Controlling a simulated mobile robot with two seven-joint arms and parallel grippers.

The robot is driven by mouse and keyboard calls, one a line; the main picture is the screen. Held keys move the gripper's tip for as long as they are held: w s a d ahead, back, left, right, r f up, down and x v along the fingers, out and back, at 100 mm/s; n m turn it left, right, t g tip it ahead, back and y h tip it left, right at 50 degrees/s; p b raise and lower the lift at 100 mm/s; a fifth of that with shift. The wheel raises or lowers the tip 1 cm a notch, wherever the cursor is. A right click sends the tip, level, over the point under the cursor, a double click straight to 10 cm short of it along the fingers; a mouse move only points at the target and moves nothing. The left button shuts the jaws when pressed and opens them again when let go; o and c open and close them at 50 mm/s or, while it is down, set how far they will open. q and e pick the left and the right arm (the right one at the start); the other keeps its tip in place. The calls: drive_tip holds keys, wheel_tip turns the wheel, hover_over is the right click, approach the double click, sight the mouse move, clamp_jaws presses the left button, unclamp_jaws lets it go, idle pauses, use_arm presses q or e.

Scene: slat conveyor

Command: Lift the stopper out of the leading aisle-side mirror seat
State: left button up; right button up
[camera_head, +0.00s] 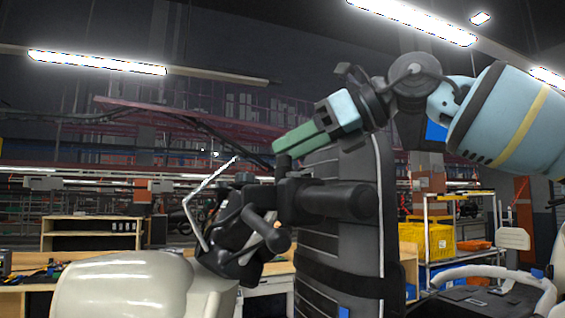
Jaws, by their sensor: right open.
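My right gripper (288,143), with green fingers, comes in from the upper right and is open. Its fingertips are just above a small upright black peg (283,166) on the dark handlebar assembly. This peg may be the stopper; I cannot tell for sure, nor whether the fingers touch it. The mirror seat beneath is not clearly visible. The handlebar has a thick black grip (345,201) to the right and another grip (264,228) in front. A thin bent white rod (204,190) rises at its left. My left gripper is not in view.
A cream body panel (120,285) fills the lower left. A tall dark ribbed panel (345,255) stands behind the handlebar. A white curved bar (500,272) lies at the lower right. Behind are a shelf with a yellow crate (427,240) and a wooden workbench (92,232).

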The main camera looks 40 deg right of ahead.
sight(286, 155)
drive_tip(key=shift+d+p+x, duration=0.1)
drive_tip(key=shift+p+x, duration=0.15)
drive_tip(key=shift+x, duration=1)
drive_tip(key=shift+d+p+x, duration=0.15)
drive_tip(key=shift+p+x, duration=0.05)
drive_tip(key=shift+x, duration=1.05)
drive_tip(key=shift+f, duration=0.15)
drive_tip(key=c, duration=1)
